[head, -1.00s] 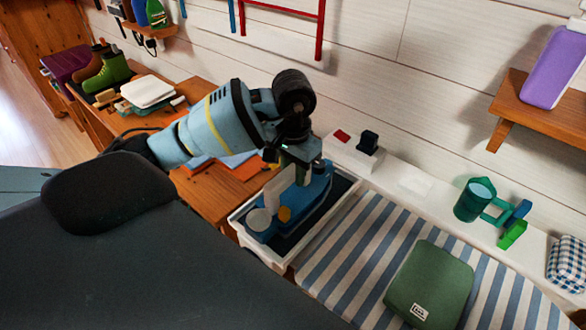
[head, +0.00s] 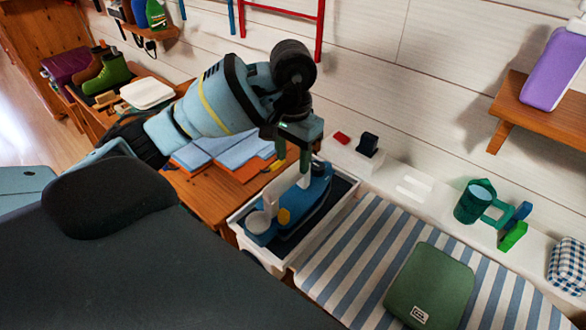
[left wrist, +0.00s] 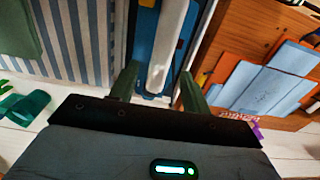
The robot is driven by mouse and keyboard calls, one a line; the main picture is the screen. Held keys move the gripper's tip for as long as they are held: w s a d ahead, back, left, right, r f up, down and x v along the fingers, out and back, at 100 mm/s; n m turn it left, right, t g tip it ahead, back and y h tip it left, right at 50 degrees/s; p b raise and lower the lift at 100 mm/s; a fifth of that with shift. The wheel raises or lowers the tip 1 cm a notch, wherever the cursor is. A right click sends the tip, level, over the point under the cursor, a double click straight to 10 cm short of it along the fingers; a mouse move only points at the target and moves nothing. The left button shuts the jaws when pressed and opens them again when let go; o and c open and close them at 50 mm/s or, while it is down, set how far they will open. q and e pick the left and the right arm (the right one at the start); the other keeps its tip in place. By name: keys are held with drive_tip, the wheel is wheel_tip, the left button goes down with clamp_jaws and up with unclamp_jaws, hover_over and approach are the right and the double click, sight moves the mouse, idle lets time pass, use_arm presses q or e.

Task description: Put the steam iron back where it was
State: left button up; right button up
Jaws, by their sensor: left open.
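The blue steam iron (head: 312,203) with a white handle and a yellow dial sits in a white tray (head: 282,259) with a dark lining. The iron also shows in the left wrist view (left wrist: 143,38), its pale handle running between the finger lines. My left gripper (head: 293,163) is open just above the handle. In the left wrist view its two fingers (left wrist: 158,76) stand apart on either side of the handle, with nothing held. The iron's underside is hidden in the tray. My right gripper is not in view.
A striped ironing board (head: 350,257) carries a green folded item (head: 430,285). Blue and orange flat pieces (head: 240,155) lie on the wooden top left of the tray. A green cup-like object (head: 474,203) stands on the white ledge by the wall.

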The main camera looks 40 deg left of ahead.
use_arm(q)
wheel_tip(320, 180, up, 7)
drive_tip(key=shift+f+p, duration=0.2)
drive_tip(key=shift+p, duration=0.2)
